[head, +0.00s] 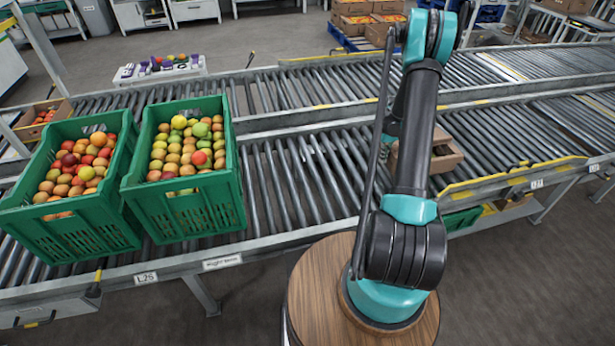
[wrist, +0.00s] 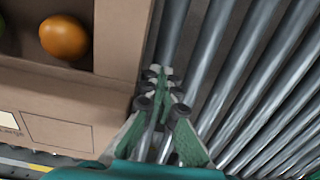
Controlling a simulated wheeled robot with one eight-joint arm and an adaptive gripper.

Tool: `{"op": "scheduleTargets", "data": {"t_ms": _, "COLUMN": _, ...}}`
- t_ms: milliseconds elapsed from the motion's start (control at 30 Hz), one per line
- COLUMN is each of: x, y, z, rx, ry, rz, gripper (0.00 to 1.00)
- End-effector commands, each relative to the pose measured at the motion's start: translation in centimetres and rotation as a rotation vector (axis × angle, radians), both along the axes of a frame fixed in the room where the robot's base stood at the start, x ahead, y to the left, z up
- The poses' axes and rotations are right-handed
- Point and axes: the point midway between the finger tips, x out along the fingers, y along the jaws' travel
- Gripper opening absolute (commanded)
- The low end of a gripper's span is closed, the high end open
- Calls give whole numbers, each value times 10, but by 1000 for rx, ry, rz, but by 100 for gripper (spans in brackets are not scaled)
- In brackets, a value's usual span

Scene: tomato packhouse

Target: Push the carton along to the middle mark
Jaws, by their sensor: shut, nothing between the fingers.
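The carton (head: 442,158) is an open brown cardboard box on the near roller conveyor, partly hidden behind my arm in the head view. In the wrist view the carton (wrist: 120,40) fills the left side, with an orange tomato (wrist: 64,38) inside. My gripper (wrist: 160,80) is shut and empty, low over the rollers just right of the carton's wall in that view. I cannot tell whether the fingers touch the wall. In the head view the fingertips are hidden behind my arm. I cannot make out for certain which mark is the middle one.
Two green crates (head: 130,205) of tomatoes stand on the near conveyor (head: 300,185) at left. The rollers between them and my arm are bare. Yellow-marked guard rails (head: 510,178) edge the conveyor at right. A second roller conveyor (head: 300,92) runs behind.

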Motion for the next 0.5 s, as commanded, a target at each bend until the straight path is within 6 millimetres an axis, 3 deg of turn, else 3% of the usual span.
{"op": "scheduleTargets", "data": {"t_ms": 500, "x": 9, "y": -47, "z": 0, "rx": 0, "ry": 0, "rz": -1, "gripper": 0}}
